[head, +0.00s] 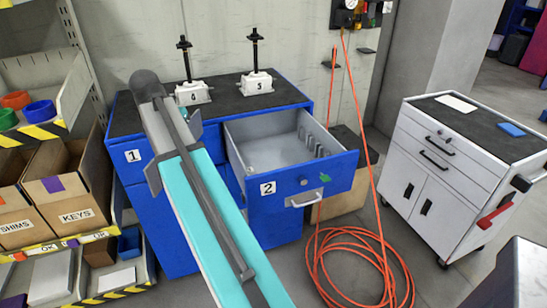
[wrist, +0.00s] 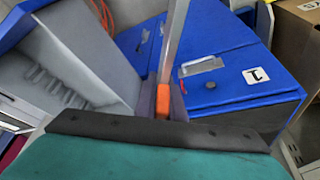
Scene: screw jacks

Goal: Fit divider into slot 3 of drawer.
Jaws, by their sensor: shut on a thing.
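The open drawer (head: 312,187), labelled 2, is pulled out of the blue cabinet. It has a grey inside and several slot ribs (head: 318,146) along its right wall; the ribs also show in the wrist view (wrist: 52,86). I cannot read any slot numbers. My gripper (wrist: 163,103) is shut on the orange part of the divider, a thin grey plate (wrist: 177,38) seen nearly edge-on in the wrist view. The divider appears clear of the ribs, beside the drawer. In the head view, my arm hides most of the gripper and divider.
Two screw jacks (head: 192,92) (head: 257,82) stand on the cabinet's dark top. Drawer 1 (head: 133,156) is shut. An orange hose (head: 362,262) lies coiled on the floor at right, near a white tool cart (head: 447,190). Shelves with boxes (head: 72,195) stand at left.

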